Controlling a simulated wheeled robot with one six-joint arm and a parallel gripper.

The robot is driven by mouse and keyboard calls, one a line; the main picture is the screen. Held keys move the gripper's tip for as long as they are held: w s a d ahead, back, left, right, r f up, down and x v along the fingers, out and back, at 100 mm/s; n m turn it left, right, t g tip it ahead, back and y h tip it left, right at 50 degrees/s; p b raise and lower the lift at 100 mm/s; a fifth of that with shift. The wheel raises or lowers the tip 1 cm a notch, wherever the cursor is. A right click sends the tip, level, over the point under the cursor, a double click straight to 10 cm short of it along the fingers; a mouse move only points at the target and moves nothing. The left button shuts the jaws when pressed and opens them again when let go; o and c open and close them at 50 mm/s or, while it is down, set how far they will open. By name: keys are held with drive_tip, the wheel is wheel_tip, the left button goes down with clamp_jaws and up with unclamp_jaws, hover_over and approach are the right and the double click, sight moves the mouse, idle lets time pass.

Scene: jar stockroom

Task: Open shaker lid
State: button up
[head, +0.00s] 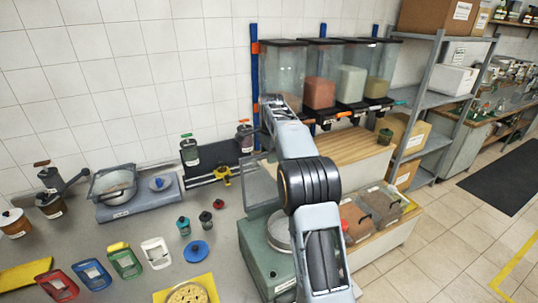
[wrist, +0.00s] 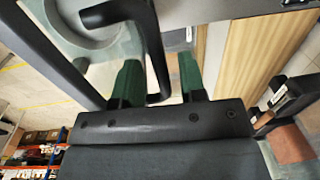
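Several small lidded containers stand on the grey counter, and I cannot tell for certain which is the shaker. One is a teal container with a dark top (head: 184,226); beside it are a dark one with a reddish top (head: 206,220) and a small dark red piece (head: 218,204). My arm reaches away from them, toward the dispensers at the back. In the wrist view my gripper (wrist: 158,82) has its two green fingertips apart. A black bent bar (wrist: 155,45) shows between them, with gaps on both sides. The fingertips are hidden in the head view.
Clear dispensers (head: 320,75) hang on the back wall above a wooden-topped bench (head: 340,150). A green scale-like machine (head: 262,250) stands under my arm. Coloured frames (head: 125,262), a blue lid (head: 196,251) and a scale with a pan (head: 135,205) occupy the counter. A metal shelf (head: 430,100) stands right.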

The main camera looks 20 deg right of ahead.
drive_tip(key=shift+f, duration=0.25)
wheel_tip(320, 180, up, 7)
drive_tip(key=shift+s+r, duration=0.1)
drive_tip(key=shift+r, duration=0.05)
drive_tip(key=shift+s+r, duration=0.1)
drive_tip(key=shift+r, duration=0.25)
idle(0.3)
